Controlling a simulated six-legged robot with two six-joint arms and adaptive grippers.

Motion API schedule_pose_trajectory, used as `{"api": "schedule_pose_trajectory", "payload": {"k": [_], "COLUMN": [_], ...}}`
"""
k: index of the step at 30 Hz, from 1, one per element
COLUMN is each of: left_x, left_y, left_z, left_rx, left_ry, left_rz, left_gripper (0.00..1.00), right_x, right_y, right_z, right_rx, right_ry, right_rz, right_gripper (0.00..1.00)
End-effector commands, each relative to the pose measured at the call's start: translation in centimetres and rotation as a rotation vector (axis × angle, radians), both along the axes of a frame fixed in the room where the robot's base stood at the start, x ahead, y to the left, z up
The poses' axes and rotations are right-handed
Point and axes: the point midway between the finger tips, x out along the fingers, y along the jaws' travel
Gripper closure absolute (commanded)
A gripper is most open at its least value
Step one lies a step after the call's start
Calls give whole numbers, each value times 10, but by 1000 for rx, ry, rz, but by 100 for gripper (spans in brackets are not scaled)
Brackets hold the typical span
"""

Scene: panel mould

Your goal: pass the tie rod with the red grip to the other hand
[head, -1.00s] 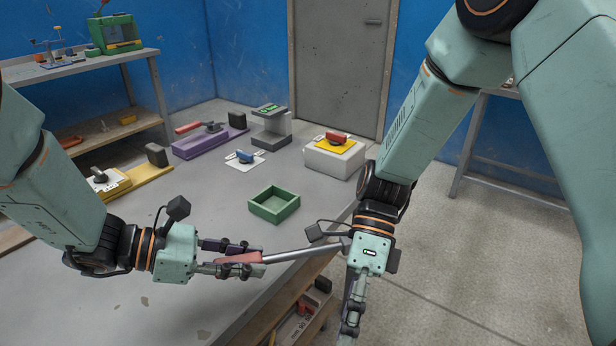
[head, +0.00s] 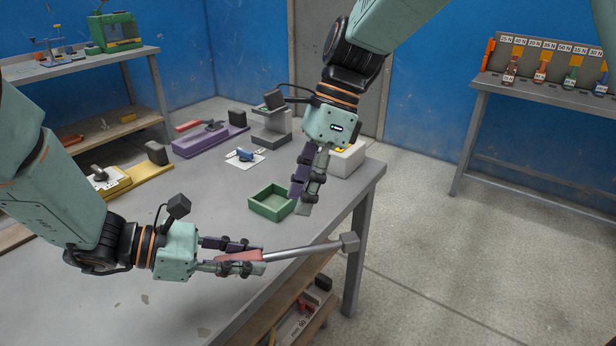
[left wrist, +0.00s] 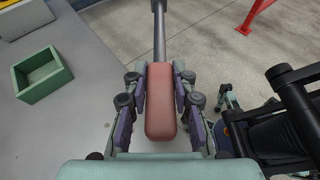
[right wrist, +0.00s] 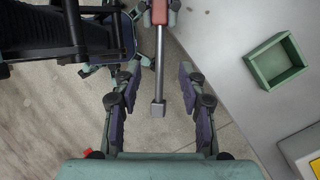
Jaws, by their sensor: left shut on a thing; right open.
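The tie rod has a red grip (head: 240,256), a grey metal shaft (head: 300,249) and a square grey end block (head: 349,241). My left gripper (head: 258,257) is shut on the red grip; the left wrist view shows the grip (left wrist: 160,100) between its fingers. The shaft sticks out to the right, past the table edge. My right gripper (head: 302,207) is open and empty, above the shaft near the green tray. In the right wrist view, the end block (right wrist: 158,109) appears between the spread fingers (right wrist: 157,100), apart from them.
A green open tray (head: 271,203) stands on the grey table (head: 200,300). Behind it are a blue-handled part on a white card (head: 245,155), a purple fixture (head: 210,140) and a yellow fixture (head: 140,178). A rack of labelled tools (head: 545,70) stands at the right wall.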

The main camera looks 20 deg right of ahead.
Motion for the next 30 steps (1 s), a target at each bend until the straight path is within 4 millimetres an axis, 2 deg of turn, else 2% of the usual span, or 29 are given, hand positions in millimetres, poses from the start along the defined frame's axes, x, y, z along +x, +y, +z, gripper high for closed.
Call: {"api": "schedule_pose_trajectory", "payload": {"k": [9, 15, 21, 30], "left_x": [0, 0, 0, 0], "left_y": [0, 0, 0, 0], "left_z": [0, 0, 1, 1], "left_rx": [-1, -1, -1, -1], "left_ry": [0, 0, 0, -1], "left_rz": [0, 0, 0, 0], "left_gripper": [100, 100, 100, 100], "right_x": [-9, -13, -14, -15], "right_y": [22, 33, 38, 38], "right_z": [-51, -76, -88, -89], "right_rx": [-3, -1, -1, -1], "right_ry": [7, 6, 4, 3], "right_rz": [-1, -1, -2, -2], "right_gripper": [59, 59, 59, 59]}}
